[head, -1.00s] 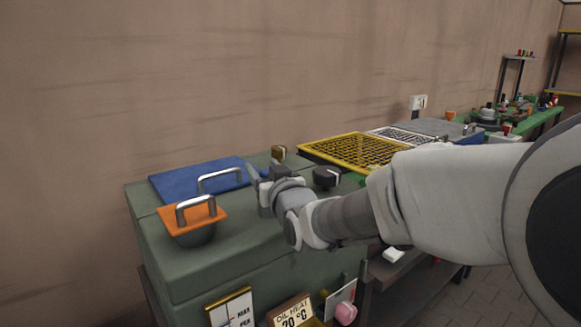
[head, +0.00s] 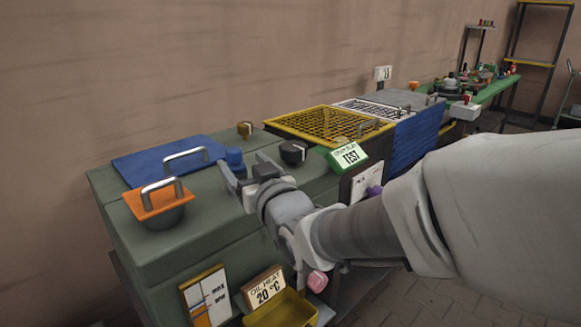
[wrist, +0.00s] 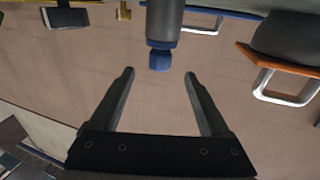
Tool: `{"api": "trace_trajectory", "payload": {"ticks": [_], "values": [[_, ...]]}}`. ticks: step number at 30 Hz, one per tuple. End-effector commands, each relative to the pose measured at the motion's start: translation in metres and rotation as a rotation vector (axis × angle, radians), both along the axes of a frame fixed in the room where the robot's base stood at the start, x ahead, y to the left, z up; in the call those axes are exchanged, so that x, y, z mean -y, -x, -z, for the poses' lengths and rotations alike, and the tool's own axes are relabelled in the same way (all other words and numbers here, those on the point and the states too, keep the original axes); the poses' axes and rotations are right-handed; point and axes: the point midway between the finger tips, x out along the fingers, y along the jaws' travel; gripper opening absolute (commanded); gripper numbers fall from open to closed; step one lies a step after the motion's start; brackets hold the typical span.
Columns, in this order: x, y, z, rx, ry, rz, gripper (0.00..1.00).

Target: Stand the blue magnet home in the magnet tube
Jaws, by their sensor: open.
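The blue magnet (head: 234,158) shows as a blue knob just beyond my gripper (head: 243,167) in the head view. In the wrist view, upside down, the blue hexagonal knob (wrist: 160,59) and a blue collar sit on the end of a grey cylinder (wrist: 165,22). I cannot tell whether this cylinder is the magnet tube or the magnet's own body. My gripper (wrist: 160,73) is open and empty, its fingertips either side of the knob's line and a little short of it. The cylinder's lower part is hidden in the head view.
An orange plate with a handle (head: 150,201) and a blue panel with a handle (head: 160,161) lie left on the green cabinet (head: 190,245). A yellow grid (head: 325,122) lies behind.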

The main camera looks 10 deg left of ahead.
Motion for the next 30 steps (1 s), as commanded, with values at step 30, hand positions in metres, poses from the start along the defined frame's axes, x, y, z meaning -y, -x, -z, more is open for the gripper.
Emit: {"api": "trace_trajectory", "payload": {"ticks": [30], "values": [[0.048, 0.070, 0.000, 0.000, 0.000, 0.001, 0.80]]}}
